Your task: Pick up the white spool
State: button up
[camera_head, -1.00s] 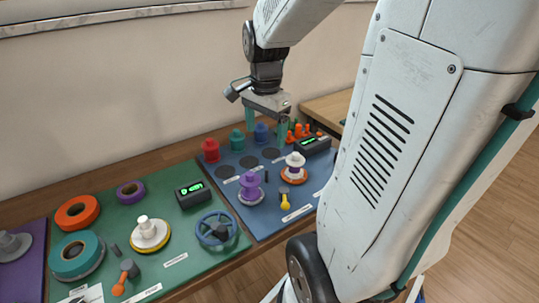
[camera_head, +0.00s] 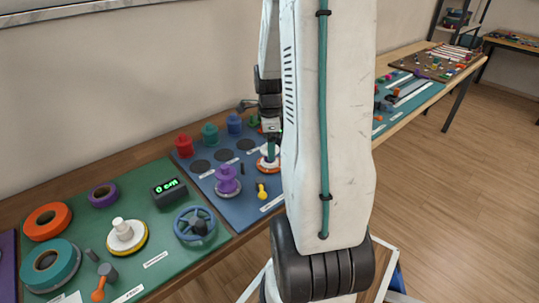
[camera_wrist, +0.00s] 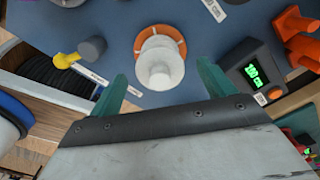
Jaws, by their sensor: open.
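The white spool (camera_wrist: 160,62) stands on an orange round base (camera_wrist: 172,36) on the blue mat (camera_wrist: 215,90) in the wrist view. My gripper (camera_wrist: 163,72) is open. Its two teal fingers lie to the left and right of the spool in that view, with the spool showing in the gap between them. I see no finger touching it. In the head view my gripper (camera_head: 271,150) is over the orange base (camera_head: 265,165), and the spool is mostly hidden by the gripper and my arm.
A purple spool (camera_head: 228,180) and a yellow-ended tool (camera_head: 261,190) stand nearby on the blue mat. Red (camera_head: 183,145), green (camera_head: 209,133) and blue (camera_head: 234,124) spools line the back. In the wrist view, a black display box (camera_wrist: 250,72) sits close by the right finger.

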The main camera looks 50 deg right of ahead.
jog(key=shift+f, duration=0.3)
jog(key=c, duration=1)
jog(key=shift+c, duration=0.2)
jog(key=shift+r, duration=0.15)
